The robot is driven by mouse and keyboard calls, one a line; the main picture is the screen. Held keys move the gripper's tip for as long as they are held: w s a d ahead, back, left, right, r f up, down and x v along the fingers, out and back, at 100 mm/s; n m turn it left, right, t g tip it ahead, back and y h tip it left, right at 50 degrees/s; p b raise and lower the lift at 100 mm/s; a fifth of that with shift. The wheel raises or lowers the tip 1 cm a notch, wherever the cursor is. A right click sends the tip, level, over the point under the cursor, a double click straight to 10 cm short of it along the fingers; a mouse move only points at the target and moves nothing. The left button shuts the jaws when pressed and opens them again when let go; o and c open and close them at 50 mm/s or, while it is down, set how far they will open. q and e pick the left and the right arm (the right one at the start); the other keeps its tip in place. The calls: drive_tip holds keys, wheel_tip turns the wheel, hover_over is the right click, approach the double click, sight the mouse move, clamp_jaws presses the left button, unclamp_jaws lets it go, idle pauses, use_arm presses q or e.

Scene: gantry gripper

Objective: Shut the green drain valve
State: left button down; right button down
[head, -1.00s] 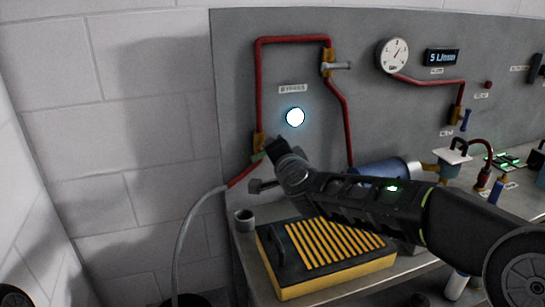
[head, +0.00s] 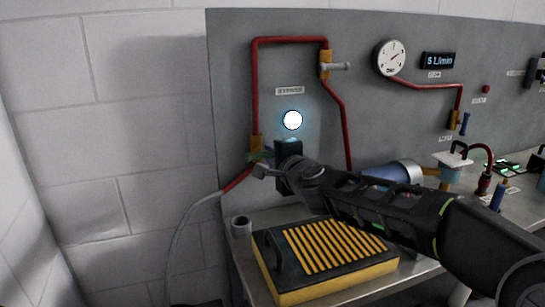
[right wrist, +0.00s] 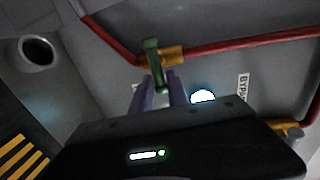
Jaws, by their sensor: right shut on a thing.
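The green drain valve handle (head: 258,156) is on a brass valve body (head: 256,143) at the lower left of the panel, where the red pipe meets the grey hose. In the right wrist view the green handle (right wrist: 152,57) crosses the brass body (right wrist: 172,55), and its lower end lies between my fingers. My right gripper (head: 264,169) is shut on this handle; its fingers also show in the wrist view (right wrist: 159,90). The gripper body hides part of the pipe and panel behind it. My left gripper is not in view.
A black and yellow ribbed case (head: 325,258) lies on the bench below my right arm. A bypass valve (head: 327,65) and a round gauge (head: 390,57) are above. A glowing white lamp (head: 292,120) is near the gripper.

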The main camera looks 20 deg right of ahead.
drive_tip(key=c, duration=1.4)
unclamp_jaws()
drive_tip(key=v, duration=0.7)
drive_tip(key=shift+s, duration=0.4)
